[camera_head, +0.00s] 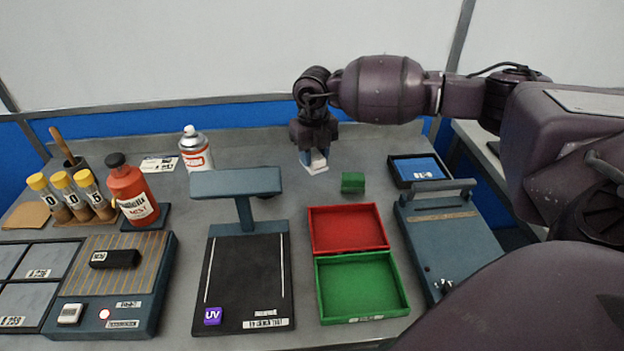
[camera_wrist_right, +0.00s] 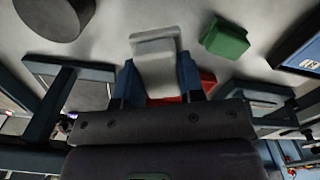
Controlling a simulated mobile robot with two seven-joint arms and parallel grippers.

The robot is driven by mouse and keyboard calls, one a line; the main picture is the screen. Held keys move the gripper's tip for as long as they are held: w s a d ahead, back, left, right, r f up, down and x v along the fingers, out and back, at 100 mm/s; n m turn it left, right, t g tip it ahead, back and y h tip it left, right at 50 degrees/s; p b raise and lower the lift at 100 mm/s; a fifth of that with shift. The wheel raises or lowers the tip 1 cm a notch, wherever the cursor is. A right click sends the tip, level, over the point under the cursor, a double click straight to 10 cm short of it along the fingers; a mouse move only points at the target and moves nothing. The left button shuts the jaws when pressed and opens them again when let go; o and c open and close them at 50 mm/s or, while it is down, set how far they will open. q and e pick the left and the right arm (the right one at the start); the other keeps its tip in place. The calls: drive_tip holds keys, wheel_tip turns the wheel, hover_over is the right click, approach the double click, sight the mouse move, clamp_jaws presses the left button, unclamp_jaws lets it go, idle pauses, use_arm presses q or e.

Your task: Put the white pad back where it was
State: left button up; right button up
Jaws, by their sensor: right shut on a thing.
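The white pad (camera_head: 316,166) is between the fingers of my right gripper (camera_head: 313,157), at the back middle of the bench. In the right wrist view the white pad (camera_wrist_right: 155,62) sticks out beyond the two blue fingers (camera_wrist_right: 157,80), which close on its sides. I cannot tell whether the pad touches the bench top or hangs just above it. My left gripper is not in view.
A green block (camera_head: 352,182) lies just right of the pad. A red tray (camera_head: 381,243) and a green tray (camera_head: 402,290) are in front. A UV lamp stand (camera_head: 236,182) and a spray can (camera_head: 196,150) stand to the left. A blue-filled black tray (camera_head: 394,172) is at right.

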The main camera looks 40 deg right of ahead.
sight(313, 189)
drive_tip(key=shift+f, duration=0.9)
wheel_tip(313, 189, down, 6)
drive_tip(key=shift+r+b, duration=0.15)
drive_tip(key=shift+b, duration=0.45)
drive_tip(key=o, duration=0.9)
